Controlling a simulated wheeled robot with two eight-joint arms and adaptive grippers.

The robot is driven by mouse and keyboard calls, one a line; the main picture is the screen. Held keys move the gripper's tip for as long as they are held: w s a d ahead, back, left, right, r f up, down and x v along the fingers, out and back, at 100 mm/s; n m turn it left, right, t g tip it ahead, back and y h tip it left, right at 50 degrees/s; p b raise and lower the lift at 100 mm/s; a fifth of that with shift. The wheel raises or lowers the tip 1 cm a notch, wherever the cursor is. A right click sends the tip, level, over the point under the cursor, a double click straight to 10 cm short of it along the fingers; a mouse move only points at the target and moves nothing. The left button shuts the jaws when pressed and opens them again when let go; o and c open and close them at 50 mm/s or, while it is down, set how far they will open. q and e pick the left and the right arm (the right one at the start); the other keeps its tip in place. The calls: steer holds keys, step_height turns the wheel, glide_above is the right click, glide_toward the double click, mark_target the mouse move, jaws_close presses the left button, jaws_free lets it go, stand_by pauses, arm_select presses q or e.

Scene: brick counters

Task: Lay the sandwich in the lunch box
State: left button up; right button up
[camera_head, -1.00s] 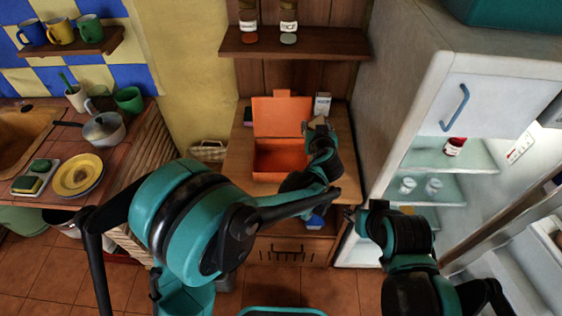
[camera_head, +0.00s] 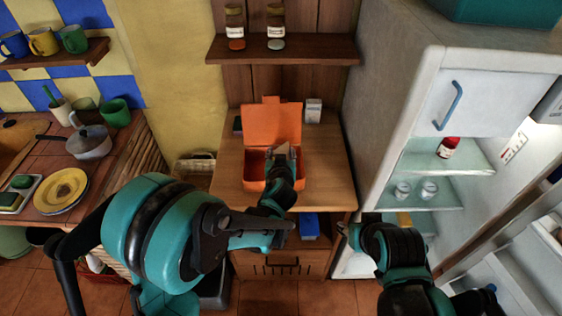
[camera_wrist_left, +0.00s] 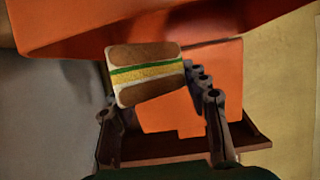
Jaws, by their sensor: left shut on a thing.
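The orange lunch box (camera_head: 257,164) stands on the wooden counter with its lid (camera_head: 272,124) raised at the back. My left gripper (camera_head: 282,153) is over the open box in the head view and partly hides its inside. It is shut on the sandwich, which shows clearly in the left wrist view (camera_wrist_left: 147,76) with brown bread and green, yellow and white layers. The sandwich is tilted between the fingers, with orange surfaces of the box around it. I cannot tell whether it touches the box. My right gripper (camera_head: 344,229) is low beside the fridge, apart from the box; its fingers are too small to read.
A small white carton (camera_head: 313,111) stands right of the lid. A shelf (camera_head: 300,49) with two jars hangs above. The open fridge (camera_head: 415,150) is on the right. A pan (camera_head: 90,143) and yellow plate (camera_head: 61,190) sit on the left counter.

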arm_select(q)
step_height(320, 180, down, 3)
steer(key=shift+f+b, duration=0.1)
steer(key=shift+b, duration=0.45)
steer(key=shift+f+b, duration=0.5)
steer(key=shift+b, duration=0.1)
steer(key=o, duration=0.7)
steer(key=shift+c, duration=0.2)
